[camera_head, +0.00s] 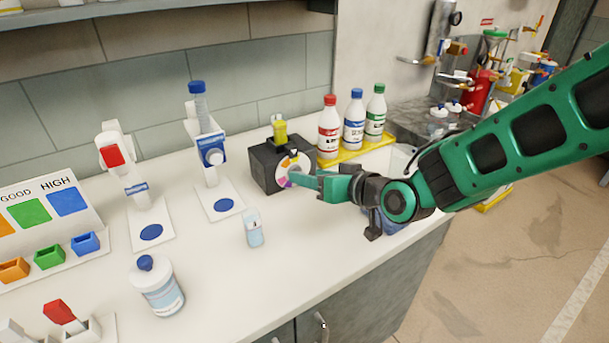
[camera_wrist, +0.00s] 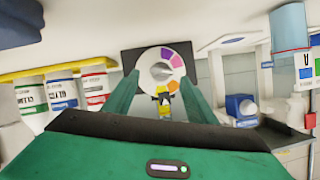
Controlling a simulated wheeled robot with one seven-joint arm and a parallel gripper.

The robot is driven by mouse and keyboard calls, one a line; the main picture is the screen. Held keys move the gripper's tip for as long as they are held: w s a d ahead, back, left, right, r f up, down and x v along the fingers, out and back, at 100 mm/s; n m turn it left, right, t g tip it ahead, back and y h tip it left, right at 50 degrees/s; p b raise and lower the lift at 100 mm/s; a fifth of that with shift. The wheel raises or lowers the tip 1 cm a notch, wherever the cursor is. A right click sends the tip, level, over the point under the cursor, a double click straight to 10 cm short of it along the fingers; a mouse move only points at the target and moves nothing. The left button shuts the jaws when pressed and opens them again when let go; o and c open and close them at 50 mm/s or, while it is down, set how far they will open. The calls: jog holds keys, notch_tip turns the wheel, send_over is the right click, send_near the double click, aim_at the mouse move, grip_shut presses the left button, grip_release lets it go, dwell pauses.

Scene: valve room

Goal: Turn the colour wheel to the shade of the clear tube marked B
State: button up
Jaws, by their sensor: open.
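The colour wheel (camera_head: 287,166) is a round dial with white, purple, pink and orange segments on the front of a dark box (camera_head: 266,172). In the wrist view the wheel (camera_wrist: 164,58) shows a grey knob at its centre. A tube with yellow-green contents (camera_head: 279,131) stands in the top of the box; its letter is not readable. It also shows in the wrist view (camera_wrist: 164,103). My gripper (camera_head: 302,181) is open in front of the wheel. In the wrist view its fingers (camera_wrist: 158,80) lie either side of the wheel, with nothing held between them.
Red, blue and green capped bottles (camera_head: 354,122) stand on a yellow tray (camera_head: 350,151) right of the box. A small clear vial (camera_head: 253,228) stands in front of the box. Left are two test stands (camera_head: 208,150) and a white bottle (camera_head: 158,287).

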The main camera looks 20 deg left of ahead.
jog(key=shift+x, duration=1.7)
jog(key=c, duration=1.1)
jog(key=shift+n+t, duration=0.3)
jog(key=shift+n, duration=0.2)
jog(key=shift+d, duration=0.1)
jog(key=o, duration=1.1)
